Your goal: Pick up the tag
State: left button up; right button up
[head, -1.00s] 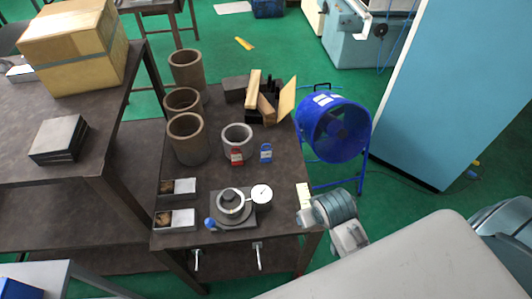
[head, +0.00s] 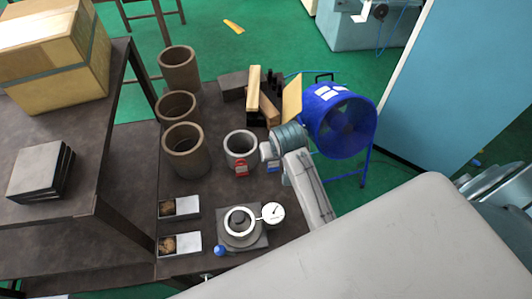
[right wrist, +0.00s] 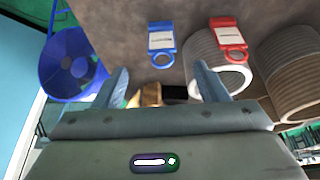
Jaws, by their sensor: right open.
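A blue tag with a white label and a ring lies on the dark table; it shows whole in the right wrist view (right wrist: 161,40). In the head view it is mostly hidden by my right gripper (head: 268,153). A red tag (head: 241,168) lies to its left, near the grey ring-shaped cylinder (head: 241,145); it also shows in the right wrist view (right wrist: 229,38). My right gripper is open and empty, and its fingers (right wrist: 160,83) show on either side of the blue tag's line, apart from it. My left gripper is out of view.
An indexing chuck (head: 240,227) with a dial gauge (head: 273,212) stands at the table's front. Two small trays (head: 181,243) sit at its left. Several brown cylinders (head: 187,152) stand behind. Wood blocks (head: 268,108) and a blue fan (head: 340,120) are at the back right.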

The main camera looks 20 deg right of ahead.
aim_at(273, 163)
jog(key=p+x, duration=0.4)
jog(key=x, duration=0.6)
jog(key=shift+w, duration=0.2)
jog(key=shift+w+f, duration=0.1)
jog(key=shift+f, duration=0.15)
jog(key=shift+a, duration=0.1)
jog(key=shift+c, duration=0.5)
jog(key=c, duration=0.9)
